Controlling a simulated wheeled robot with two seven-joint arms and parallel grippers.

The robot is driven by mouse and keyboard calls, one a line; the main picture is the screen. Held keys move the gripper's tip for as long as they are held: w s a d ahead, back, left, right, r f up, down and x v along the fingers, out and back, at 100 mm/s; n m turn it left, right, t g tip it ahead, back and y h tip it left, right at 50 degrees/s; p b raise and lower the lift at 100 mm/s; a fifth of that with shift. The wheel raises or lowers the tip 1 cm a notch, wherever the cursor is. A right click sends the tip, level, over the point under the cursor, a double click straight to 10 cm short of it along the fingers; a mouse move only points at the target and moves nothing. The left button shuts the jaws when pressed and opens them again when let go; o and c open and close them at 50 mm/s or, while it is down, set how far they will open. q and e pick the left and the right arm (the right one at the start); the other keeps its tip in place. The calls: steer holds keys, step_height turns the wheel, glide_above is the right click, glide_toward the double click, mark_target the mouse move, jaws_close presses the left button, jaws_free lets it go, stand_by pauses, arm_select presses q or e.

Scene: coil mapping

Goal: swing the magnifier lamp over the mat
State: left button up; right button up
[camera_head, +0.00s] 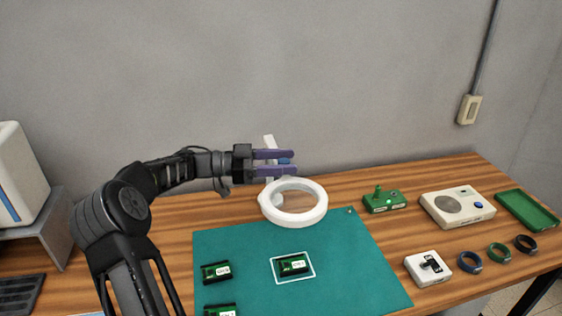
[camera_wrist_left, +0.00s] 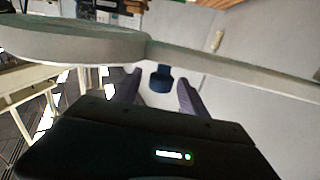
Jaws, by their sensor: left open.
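The magnifier lamp has a white ring head (camera_head: 293,216) over the back edge of the green mat (camera_head: 345,280). Its white arm (camera_head: 269,143) rises behind my left gripper. My left gripper (camera_head: 291,162) is open, its two purple fingers pointing right, in front of or around the lamp's arm by a blue part (camera_head: 284,161). In the left wrist view the gripper (camera_wrist_left: 158,88) has a dark blue knob (camera_wrist_left: 161,79) between its fingers, with no visible grip on it. The lamp's pale arm (camera_wrist_left: 230,65) crosses that view. My right gripper is not in view.
Several dark green modules lie on the mat, one (camera_head: 293,265) inside a white outline. A green box with a knob (camera_head: 384,201), a beige device (camera_head: 457,207), a green tray (camera_head: 527,210), a white switch box (camera_head: 427,268) and several coils (camera_head: 499,254) stand to the right.

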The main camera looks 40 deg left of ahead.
arm_select(q)
steer(key=v, duration=0.8)
steer(key=shift+d, duration=0.1)
stand_by(0.6)
